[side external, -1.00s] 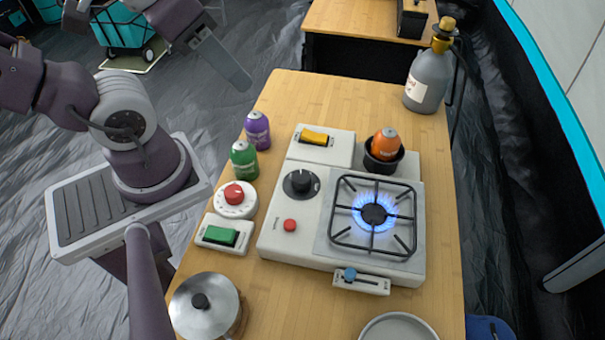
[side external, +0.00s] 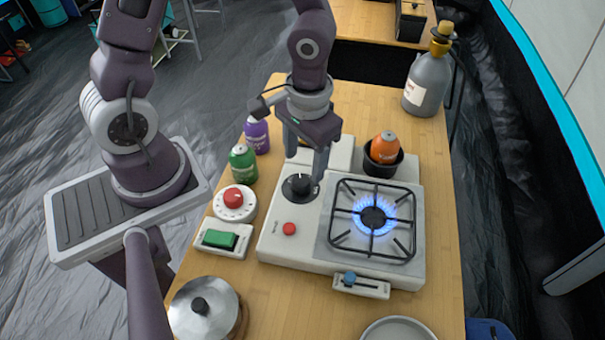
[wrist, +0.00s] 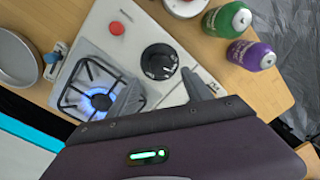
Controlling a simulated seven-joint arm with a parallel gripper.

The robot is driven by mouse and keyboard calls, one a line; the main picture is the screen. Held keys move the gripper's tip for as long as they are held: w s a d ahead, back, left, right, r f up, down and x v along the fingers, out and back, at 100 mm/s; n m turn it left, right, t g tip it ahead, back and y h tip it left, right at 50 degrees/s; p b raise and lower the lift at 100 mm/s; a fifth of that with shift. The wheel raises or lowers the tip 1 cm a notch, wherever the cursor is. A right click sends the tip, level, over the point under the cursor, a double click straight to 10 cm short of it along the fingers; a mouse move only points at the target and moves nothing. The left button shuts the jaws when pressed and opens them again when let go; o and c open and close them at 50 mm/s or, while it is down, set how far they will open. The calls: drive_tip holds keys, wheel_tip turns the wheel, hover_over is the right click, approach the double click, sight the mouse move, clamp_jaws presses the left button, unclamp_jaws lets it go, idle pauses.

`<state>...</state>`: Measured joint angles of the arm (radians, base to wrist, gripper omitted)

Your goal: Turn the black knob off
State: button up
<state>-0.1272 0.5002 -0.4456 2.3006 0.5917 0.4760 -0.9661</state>
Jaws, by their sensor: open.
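The black knob (side external: 299,187) sits on the left part of the white stove (side external: 268,246). A blue flame (side external: 374,215) burns at the burner under the black grate. My gripper (side external: 305,165) is open, with its fingers pointing down just behind and above the knob. In the wrist view the knob (wrist: 159,61) lies beyond the gap between the two fingertips of my gripper (wrist: 160,88). Nothing is between the fingers, and I see no clear contact with the knob.
A red button (side external: 289,229) is in front of the knob. A red dial (side external: 233,198), a green switch (side external: 220,239), a green can (side external: 243,163) and a purple can (side external: 257,136) stand left. An orange can (side external: 385,147) sits in a black cup behind the burner. A blue slider (side external: 350,277) is at the stove's front.

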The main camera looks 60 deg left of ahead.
sight(303, 180)
wheel_tip(303, 180, down, 6)
drive_tip(key=shift+a+r, duration=0.15)
clamp_jaws()
